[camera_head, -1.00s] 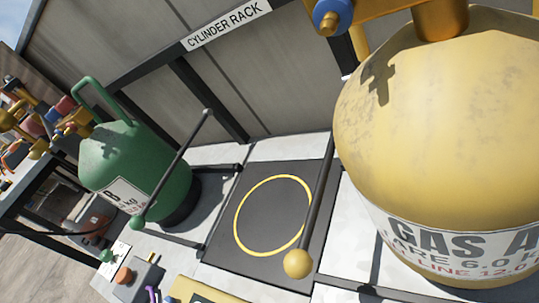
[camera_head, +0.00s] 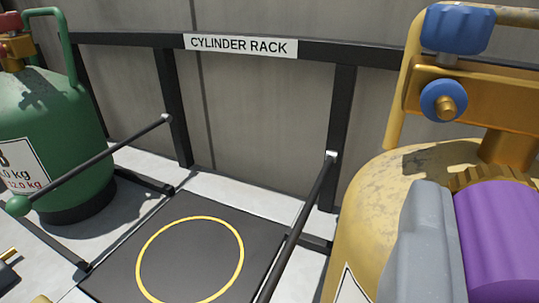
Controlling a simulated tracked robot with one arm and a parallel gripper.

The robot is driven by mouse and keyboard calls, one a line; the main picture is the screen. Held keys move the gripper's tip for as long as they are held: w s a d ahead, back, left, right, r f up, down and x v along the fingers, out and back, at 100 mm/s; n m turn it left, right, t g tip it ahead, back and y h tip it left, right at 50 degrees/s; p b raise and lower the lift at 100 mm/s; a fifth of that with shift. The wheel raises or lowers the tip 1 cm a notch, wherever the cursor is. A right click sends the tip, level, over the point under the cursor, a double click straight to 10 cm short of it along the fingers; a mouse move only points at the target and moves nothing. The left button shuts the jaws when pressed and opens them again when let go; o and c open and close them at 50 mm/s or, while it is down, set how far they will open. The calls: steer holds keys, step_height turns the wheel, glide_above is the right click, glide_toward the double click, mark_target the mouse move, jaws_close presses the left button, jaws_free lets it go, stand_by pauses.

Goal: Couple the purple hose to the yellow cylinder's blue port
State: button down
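The yellow cylinder (camera_head: 375,205) stands at the right, its lower part cut off by the picture edge and partly covered. Its blue port (camera_head: 432,103), a blue ring with a brass stub, faces me on the yellow valve body below a blue knob (camera_head: 457,28). The purple hose's end (camera_head: 500,240), with a brass knurled collar, is large and close at the lower right. My gripper (camera_head: 424,240) shows one grey finger against its left side and appears shut on it; the other finger is out of view. The collar is below and right of the port, apart from it in the picture.
A green cylinder (camera_head: 60,125) stands at the left. Between the cylinders lies an empty dark pad (camera_head: 190,215) with a yellow ring. Black rack bars (camera_head: 300,225) flank the pad. A wall with a "CYLINDER RACK" sign (camera_head: 240,45) closes the back.

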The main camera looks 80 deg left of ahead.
mark_target(457, 168)
steer(key=shift+s+a+r, duration=0.15)
steer(key=shift+a, duration=0.15)
steer(key=shift+b+x, duration=0.4)
steer(key=shift+x, duration=1.85)
steer(key=shift+r+p, duration=0.1)
steer(key=shift+p, duration=0.7)
steer(key=shift+p+x, duration=0.85)
steer(key=shift+x, duration=0.45)
stand_by(1.5)
steer(key=c, duration=1.2)
jaws_free()
steer(key=shift+o, duration=0.4)
steer(key=shift+s, duration=0.1)
steer(key=shift+p+v, duration=0.5)
steer(key=shift+v, duration=3.15)
